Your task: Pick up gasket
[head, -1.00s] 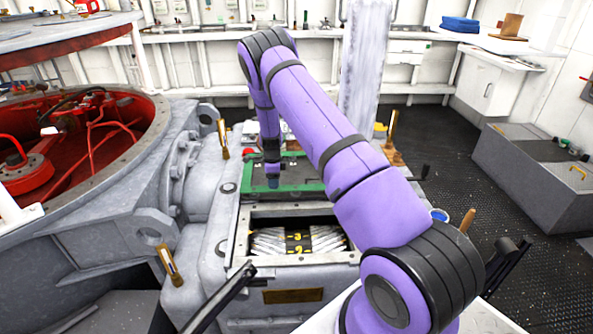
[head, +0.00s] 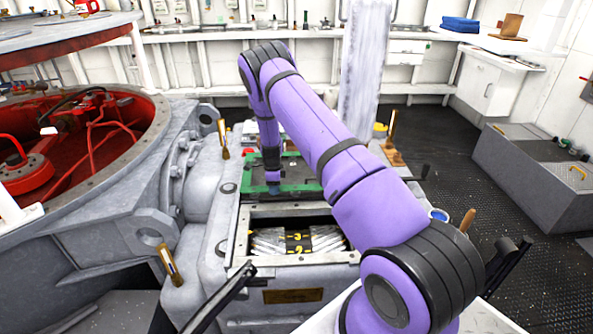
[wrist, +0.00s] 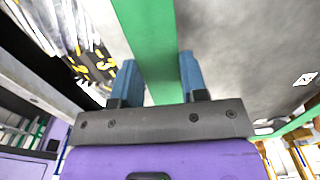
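The gasket (head: 312,186) appears to be the flat green frame lying around a dark grey plate on the machine's top, behind the rectangular opening. My gripper (head: 274,191) is low over its near edge. In the wrist view the green strip of the gasket (wrist: 143,30) runs between the two blue fingers of my gripper (wrist: 158,66). The fingers stand apart, one on each side of the strip. My arm hides part of the gasket's right side.
The open hatch (head: 241,246) with silver parts and yellow-marked black pieces lies just in front of the gasket. A white-grey column (head: 366,65) rises behind. A red round part (head: 250,150) and brass-handled pieces stand around. A large round red-lined housing (head: 150,110) is at the left.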

